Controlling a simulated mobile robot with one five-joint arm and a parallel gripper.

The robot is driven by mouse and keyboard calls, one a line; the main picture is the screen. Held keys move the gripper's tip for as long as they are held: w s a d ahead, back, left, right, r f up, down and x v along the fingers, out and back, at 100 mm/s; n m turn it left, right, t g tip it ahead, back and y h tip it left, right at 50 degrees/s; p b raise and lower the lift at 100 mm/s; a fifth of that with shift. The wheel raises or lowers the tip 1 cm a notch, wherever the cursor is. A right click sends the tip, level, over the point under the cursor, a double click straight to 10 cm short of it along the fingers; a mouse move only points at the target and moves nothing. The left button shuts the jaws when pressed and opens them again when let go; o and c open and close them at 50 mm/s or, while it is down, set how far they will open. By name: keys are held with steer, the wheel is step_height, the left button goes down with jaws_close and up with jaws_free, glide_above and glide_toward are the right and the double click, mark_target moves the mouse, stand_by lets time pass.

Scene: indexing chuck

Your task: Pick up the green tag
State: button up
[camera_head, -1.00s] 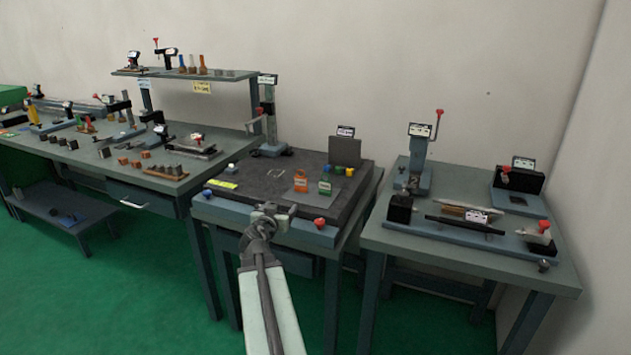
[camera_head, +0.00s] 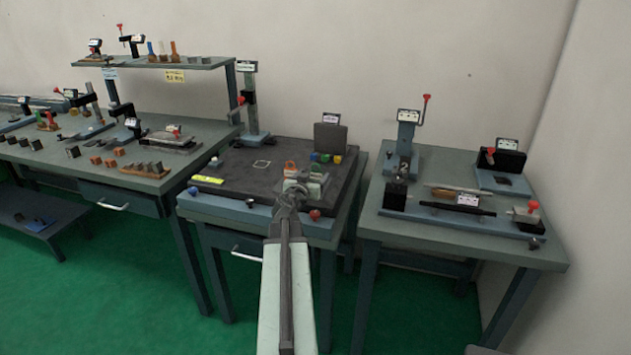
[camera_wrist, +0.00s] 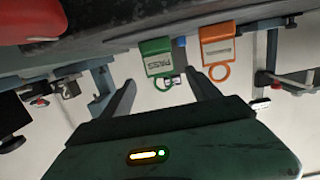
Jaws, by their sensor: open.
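The green tag (camera_wrist: 157,58) has a ring at one end and a pale printed label. In the wrist view it lies in the gap between the fingers of my gripper (camera_wrist: 164,84), near their tips. My gripper is open, with nothing held. In the head view my gripper (camera_head: 300,186) is over the front right part of the dark plate (camera_head: 235,172) and largely hides the green tag. Whether a finger touches the tag cannot be told.
An orange tag (camera_wrist: 217,47) is close beside the green one, just outside the right finger in the wrist view. Small coloured blocks (camera_head: 325,158) stand behind, before a grey upright block (camera_head: 329,138). A red knob (camera_head: 315,214) is at the front edge.

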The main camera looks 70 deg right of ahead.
mark_target(316, 172)
steer(key=d, duration=0.3)
steer(key=d+f, duration=0.1)
steer(key=d, duration=0.1)
steer(key=shift+w+b, duration=0.25)
steer(key=shift+b, duration=0.15)
steer(key=shift+a, duration=0.15)
steer(key=shift+c, duration=0.3)
steer(key=c, duration=1.4)
steer(key=shift+o, duration=0.2)
steer(key=shift+r, duration=0.1)
step_height(316, 172, up, 13)
steer(key=p, duration=1.3)
steer(key=shift+f, duration=0.25)
